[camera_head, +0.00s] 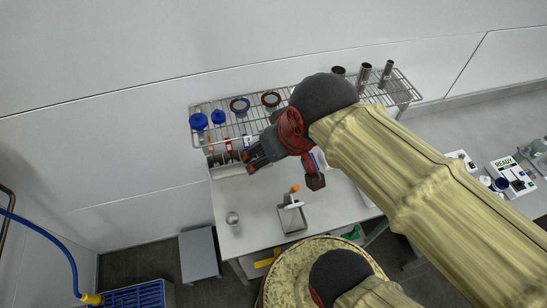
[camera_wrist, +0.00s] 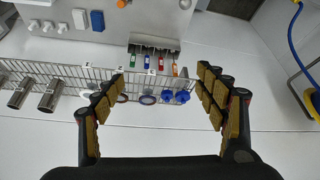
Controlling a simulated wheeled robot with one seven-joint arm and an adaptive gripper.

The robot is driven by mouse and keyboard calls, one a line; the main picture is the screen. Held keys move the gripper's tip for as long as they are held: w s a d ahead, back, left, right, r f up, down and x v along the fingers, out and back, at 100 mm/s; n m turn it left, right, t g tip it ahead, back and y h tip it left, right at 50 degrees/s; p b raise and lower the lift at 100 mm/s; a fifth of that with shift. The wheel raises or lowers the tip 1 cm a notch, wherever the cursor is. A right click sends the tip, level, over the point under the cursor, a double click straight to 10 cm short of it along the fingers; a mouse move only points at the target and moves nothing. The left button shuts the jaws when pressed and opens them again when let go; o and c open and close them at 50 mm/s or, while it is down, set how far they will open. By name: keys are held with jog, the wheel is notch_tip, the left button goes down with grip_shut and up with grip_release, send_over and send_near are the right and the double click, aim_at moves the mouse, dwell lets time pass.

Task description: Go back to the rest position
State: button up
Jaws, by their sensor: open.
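My gripper (camera_head: 259,158) is at the end of my arm, in front of the wire shelf in the head view. In the wrist view my gripper (camera_wrist: 160,95) shows two fingers with yellowish pads spread wide apart. Nothing is between the pads; the shelf and its items show in the gap beyond. My arm hides the middle of the shelf in the head view.
The white table (camera_head: 250,195) below carries a small stand with an orange-topped item (camera_head: 294,189) and a round clear object (camera_head: 232,218). A rack with coloured markers (camera_wrist: 153,64) shows in the wrist view. Devices (camera_head: 512,177) stand at right. A blue crate (camera_head: 140,295) is at lower left.

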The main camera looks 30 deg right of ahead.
jog(key=shift+s+a+f, duration=0.25)
jog(key=shift+s+f, duration=0.3)
notch_tip(320, 180, down, 26)
jog(key=b, duration=2.6)
